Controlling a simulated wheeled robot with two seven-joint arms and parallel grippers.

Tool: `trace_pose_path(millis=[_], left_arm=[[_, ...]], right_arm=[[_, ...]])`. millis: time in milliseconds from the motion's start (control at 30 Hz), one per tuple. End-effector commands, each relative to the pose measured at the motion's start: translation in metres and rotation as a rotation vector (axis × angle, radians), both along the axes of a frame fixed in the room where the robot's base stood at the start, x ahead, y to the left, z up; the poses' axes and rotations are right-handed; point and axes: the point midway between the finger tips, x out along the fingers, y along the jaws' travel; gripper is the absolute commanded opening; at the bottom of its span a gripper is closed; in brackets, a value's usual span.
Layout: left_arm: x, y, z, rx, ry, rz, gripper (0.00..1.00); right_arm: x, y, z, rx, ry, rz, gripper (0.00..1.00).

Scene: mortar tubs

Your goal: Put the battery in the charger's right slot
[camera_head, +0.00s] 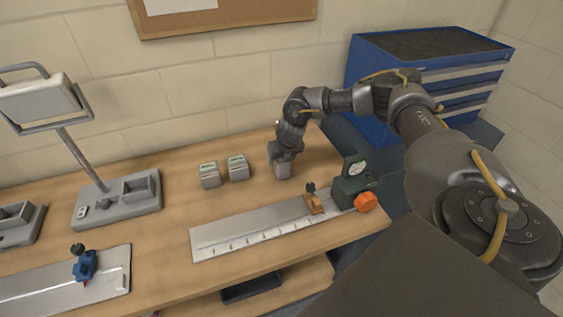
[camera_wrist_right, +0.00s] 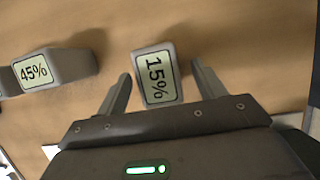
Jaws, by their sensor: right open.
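My right gripper (camera_head: 284,158) points down over the back of the bench. In the right wrist view its fingers (camera_wrist_right: 161,75) are open, one on each side of a grey battery (camera_wrist_right: 158,76) whose label reads 15%. In the head view the gripper mostly hides this battery. A second battery (camera_wrist_right: 55,70) reading 45% stands to its left; it also shows in the head view (camera_head: 238,168). A third battery (camera_head: 210,175) stands left of that one. I cannot tell for sure which thing is the charger; a grey unit with an open box (camera_head: 135,188) carries the lamp.
A long metal rail plate (camera_head: 235,232) with a green tool (camera_head: 355,183) and orange knob lies in front of the gripper. Another plate (camera_head: 110,275) with a blue clamp (camera_head: 84,265) is at the front left. A blue drawer cabinet (camera_head: 375,75) stands behind right.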

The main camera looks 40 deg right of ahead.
Motion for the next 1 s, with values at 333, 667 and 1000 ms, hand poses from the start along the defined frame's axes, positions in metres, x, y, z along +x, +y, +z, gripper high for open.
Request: trace_pose_path(millis=[333, 667, 1000], left_arm=[[-0.007, 0.0, 0.003, 0.001, 0.01, 0.0, 0.0], [-0.007, 0.001, 0.003, 0.001, 0.01, 0.0, 0.0], [-0.007, 0.001, 0.003, 0.001, 0.011, 0.0, 0.0]], right_arm=[[0.007, -0.002, -0.015, 0.001, -0.002, 0.001, 0.69], [0.006, -0.002, -0.015, 0.001, -0.001, 0.0, 0.34], [0.007, -0.002, -0.014, 0.001, -0.004, 0.0, 0.02]])
